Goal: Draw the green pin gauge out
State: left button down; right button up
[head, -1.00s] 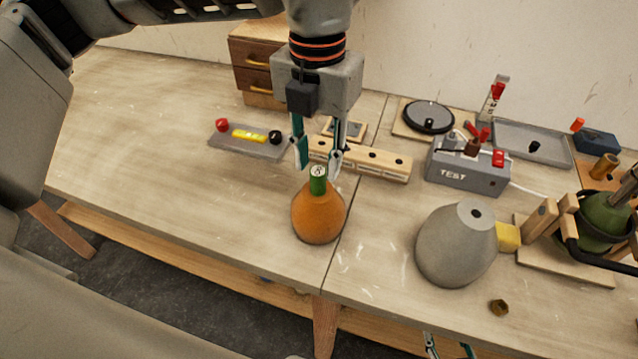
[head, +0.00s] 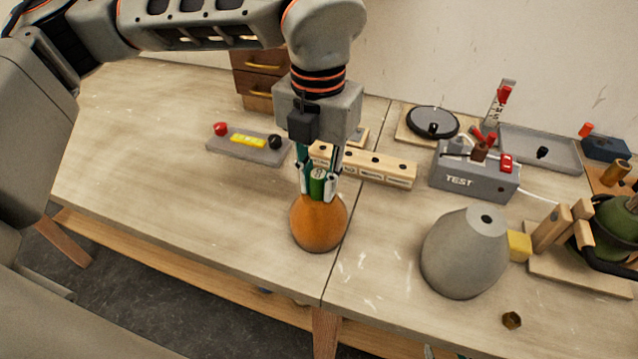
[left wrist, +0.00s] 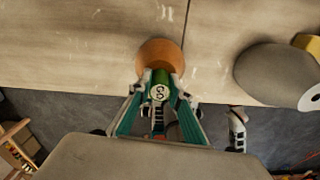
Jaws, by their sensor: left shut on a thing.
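The green pin gauge (head: 318,183) stands upright in the top of the orange rounded body (head: 318,226), with its lower part hidden inside. Its pale end with a dark mark faces up, and it also shows in the left wrist view (left wrist: 160,90). My left gripper (head: 318,190) points down with its fingers on both sides of the gauge and is shut on it, just above the orange body. In the left wrist view the orange body (left wrist: 160,54) lies just beyond the fingertips. My right gripper (left wrist: 238,130) seems to show only in part, low in the left wrist view.
A wooden block with holes (head: 375,167) lies just behind the gripper. A grey cone-shaped body (head: 463,255) stands to the right, with a brass nut (head: 511,320) near it. A grey TEST box (head: 475,175) stands behind. The table left of the orange body is clear.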

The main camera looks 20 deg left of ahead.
pick_arm(q)
jog(key=shift+r, duration=0.3)
jog(key=shift+r+p, duration=0.3)
dwell(0.5)
jog(key=shift+r, duration=0.15)
jog(key=shift+r+p, duration=1.6)
jog(key=shift+r, duration=1.5)
